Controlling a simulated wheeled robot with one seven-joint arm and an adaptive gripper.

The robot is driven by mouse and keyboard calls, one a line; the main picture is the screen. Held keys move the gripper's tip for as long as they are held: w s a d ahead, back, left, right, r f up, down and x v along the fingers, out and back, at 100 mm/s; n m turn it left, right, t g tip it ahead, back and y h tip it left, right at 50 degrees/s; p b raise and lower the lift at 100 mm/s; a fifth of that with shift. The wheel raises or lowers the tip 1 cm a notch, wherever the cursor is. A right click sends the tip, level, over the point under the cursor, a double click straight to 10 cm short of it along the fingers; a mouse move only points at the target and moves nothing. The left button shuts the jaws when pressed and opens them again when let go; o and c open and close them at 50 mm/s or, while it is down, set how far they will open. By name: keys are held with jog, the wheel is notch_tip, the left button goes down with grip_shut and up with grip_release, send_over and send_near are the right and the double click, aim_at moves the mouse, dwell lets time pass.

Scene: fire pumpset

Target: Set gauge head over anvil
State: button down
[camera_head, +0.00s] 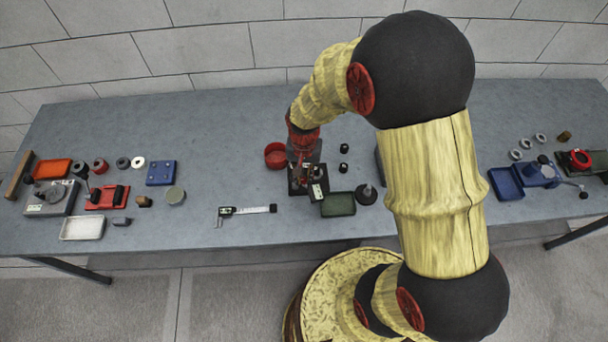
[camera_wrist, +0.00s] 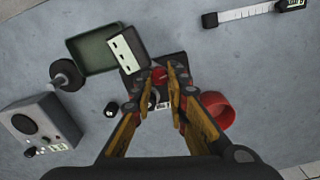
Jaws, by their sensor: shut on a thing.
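My gripper (camera_head: 304,152) points down over a dark stand (camera_head: 296,186) near the middle of the bench. In the wrist view, my gripper (camera_wrist: 165,82) has its fingers close around a small part with red on it (camera_wrist: 158,73), which appears to be the gauge head. The part is held over the dark base of the stand (camera_wrist: 132,84). A block with a white face and dark marks (camera_wrist: 125,48) sits at the stand's front edge. The anvil cannot be made out clearly; the fingers and stand cover that area. I cannot tell whether the part touches the stand.
A red bowl (camera_head: 275,155) stands left of the stand. A green tray (camera_head: 338,204) and a black knobbed piece (camera_head: 366,195) lie close on the right. A caliper (camera_head: 247,210) lies at front left. A grey device with a dial (camera_wrist: 40,125) is nearby. Bench between left-hand items and bowl is clear.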

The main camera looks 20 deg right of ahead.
jog(key=shift+d, duration=0.1)
dwell(0.7)
jog(key=shift+w+d+n+p, duration=0.25)
jog(key=shift+w+n+p, duration=0.4)
jog(key=shift+n, duration=2)
jog(key=shift+w+d+n+p, duration=0.3)
jog(key=shift+w+n, duration=0.65)
jog(key=shift+n, duration=1.75)
jog(key=shift+w+d+n+p, duration=0.25)
jog(key=shift+w+n+p, duration=0.4)
jog(key=shift+n, duration=2)
jog(key=shift+w, duration=0.2)
jog(key=c, duration=1.8)
grip_release()
jog(key=shift+c, duration=0.2)
jog(key=shift+o, duration=0.5)
jog(key=shift+r, duration=0.15)
notch_tip(320, 180, up, 12)
